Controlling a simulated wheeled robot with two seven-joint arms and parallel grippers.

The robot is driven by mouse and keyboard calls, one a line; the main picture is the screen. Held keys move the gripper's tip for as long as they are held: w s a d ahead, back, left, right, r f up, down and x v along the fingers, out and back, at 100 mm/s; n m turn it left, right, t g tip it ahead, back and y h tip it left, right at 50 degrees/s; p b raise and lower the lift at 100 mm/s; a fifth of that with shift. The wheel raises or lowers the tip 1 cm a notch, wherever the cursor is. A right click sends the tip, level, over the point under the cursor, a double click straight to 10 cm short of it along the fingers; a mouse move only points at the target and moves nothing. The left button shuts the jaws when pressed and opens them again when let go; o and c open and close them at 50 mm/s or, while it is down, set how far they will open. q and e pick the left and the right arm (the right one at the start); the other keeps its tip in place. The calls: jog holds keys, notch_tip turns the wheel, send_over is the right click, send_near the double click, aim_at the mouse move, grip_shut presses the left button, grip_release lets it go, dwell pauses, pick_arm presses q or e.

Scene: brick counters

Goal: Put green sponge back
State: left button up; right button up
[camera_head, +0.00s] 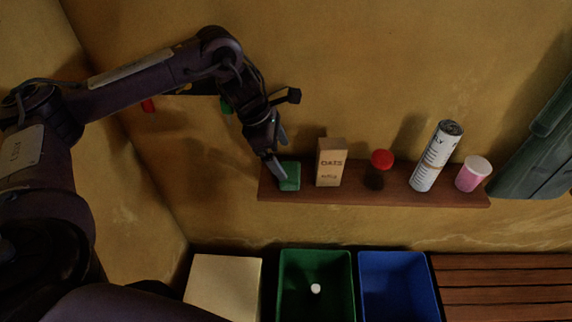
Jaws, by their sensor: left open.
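The green sponge (291,178) sits at the left end of a wooden wall shelf (390,198). My left gripper (278,160) is open, with its fingers at the upper left of the sponge. One finger overlaps the sponge's left side in the picture; I cannot tell whether it touches. My right gripper is not in view.
To the sponge's right on the shelf stand an oats box (330,163), a red-capped jar (380,168), a tilted-looking can (436,157) and a pink tub (472,174). Below are a green bin (316,255) holding a small white object, a blue bin (395,285) and a slatted wooden surface (500,290).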

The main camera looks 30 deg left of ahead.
pick_arm(q)
jog(key=v, duration=0.8)
jog(key=shift+p, duration=0.4)
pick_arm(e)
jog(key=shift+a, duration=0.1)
pick_arm(q)
jog(key=shift+d, duration=0.1)
